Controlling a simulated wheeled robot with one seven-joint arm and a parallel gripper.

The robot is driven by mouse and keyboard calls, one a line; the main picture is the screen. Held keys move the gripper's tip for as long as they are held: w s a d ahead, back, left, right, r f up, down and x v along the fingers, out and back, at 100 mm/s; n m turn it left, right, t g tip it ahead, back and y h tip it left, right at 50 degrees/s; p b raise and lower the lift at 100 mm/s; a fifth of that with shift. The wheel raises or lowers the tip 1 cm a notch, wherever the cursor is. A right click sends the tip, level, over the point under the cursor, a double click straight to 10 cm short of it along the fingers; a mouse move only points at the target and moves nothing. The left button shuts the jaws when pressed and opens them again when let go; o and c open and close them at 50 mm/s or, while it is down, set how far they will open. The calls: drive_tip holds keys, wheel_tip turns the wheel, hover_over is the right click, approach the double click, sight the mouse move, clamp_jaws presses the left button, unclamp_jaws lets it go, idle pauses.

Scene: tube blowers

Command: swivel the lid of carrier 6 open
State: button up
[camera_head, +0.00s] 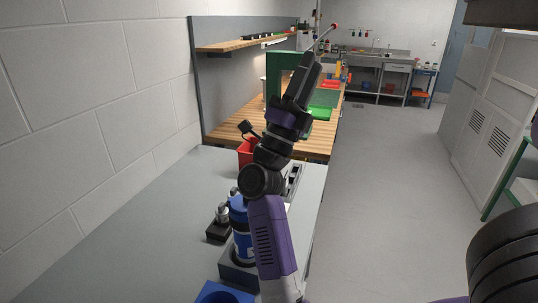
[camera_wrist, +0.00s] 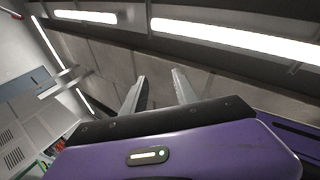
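A blue cylinder with dark bands (camera_head: 241,228) stands upright in a dark grey block (camera_head: 235,272) on the grey bench, partly hidden by my arm. It looks like a carrier, but no number is readable, so I cannot tell whether it is carrier 6. Its lid is not clearly visible. My arm rises in front of it, and its end points up and away, well above the bench. In the wrist view my gripper (camera_wrist: 157,82) has its two fingers apart with nothing between them, facing the ceiling lights and wall.
A small black stand with metal fittings (camera_head: 219,229) is left of the cylinder. A red bin (camera_head: 246,153) is behind my arm, and a blue container (camera_head: 224,293) is at the front. The left part of the grey bench (camera_head: 130,235) is clear. A wooden workbench (camera_head: 235,128) stands beyond.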

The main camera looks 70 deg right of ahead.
drive_tip(key=s+d+f+m+g+y, duration=0.2)
drive_tip(key=s+d+m+g+y, duration=0.4)
drive_tip(key=s+d+m+y, duration=0.55)
wheel_tip(320, 180, down, 10)
drive_tip(key=w+d+m+t+y, duration=0.1)
drive_tip(key=w+m+t+y, duration=0.1)
drive_tip(key=m+t+y, duration=0.35)
drive_tip(key=w+f+n+t+y, duration=0.1)
drive_tip(key=w+f+t+y, duration=0.4)
drive_tip(key=w+f+y, duration=0.15)
drive_tip(key=w+a+t+y, duration=0.1)
drive_tip(key=w+a+t, duration=0.1)
drive_tip(key=w, duration=0.2)
drive_tip(key=w+a+r+t+y, duration=0.1)
drive_tip(key=w+a+t, duration=0.1)
drive_tip(key=w, duration=0.3)
drive_tip(key=w+a+n+t+y, duration=0.1)
drive_tip(key=w+a+t, duration=0.1)
drive_tip(key=w+a, duration=0.1)
drive_tip(key=shift+w+r, duration=0.4)
drive_tip(key=shift+w, duration=0.4)
drive_tip(key=shift+w+a+f+t+y, duration=0.1)
drive_tip(key=shift+w+f+t+y, duration=0.1)
drive_tip(key=shift+t+y, duration=0.05)
drive_tip(key=shift+f+p, duration=0.55)
drive_tip(key=shift+f, duration=3.05)
